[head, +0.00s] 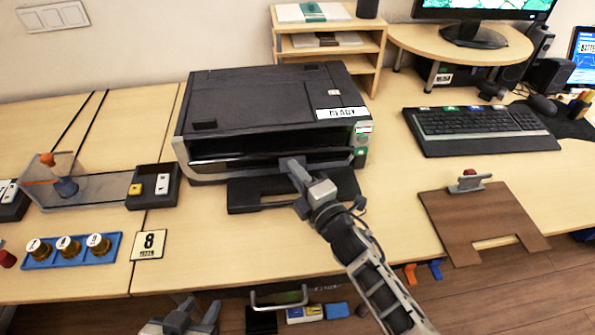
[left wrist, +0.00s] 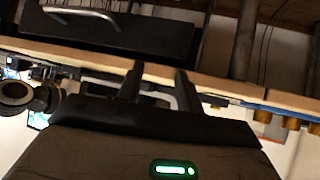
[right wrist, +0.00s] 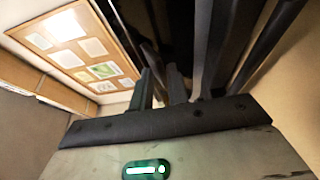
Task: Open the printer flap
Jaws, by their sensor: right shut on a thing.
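The dark printer (head: 265,100) stands on the table with a "READY" label on its top right. Its front has a wide dark slot (head: 235,150), with a grey-edged front flap (head: 215,172) along the lower side. The flap's exact angle is hard to tell. My right gripper (head: 289,164) reaches in from the front and is shut on the flap near its middle, hiding that part. The fingers (right wrist: 163,88) sit close together against dark surfaces in the right wrist view. My left gripper (head: 183,312) is empty below the table's front edge; its fingers (left wrist: 158,82) stand apart in the left wrist view.
A black tray plate (head: 245,198) juts out below the printer. A keyboard (head: 480,130) and a brown clipboard (head: 480,220) lie to the right. A wooden shelf (head: 375,45) stands behind.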

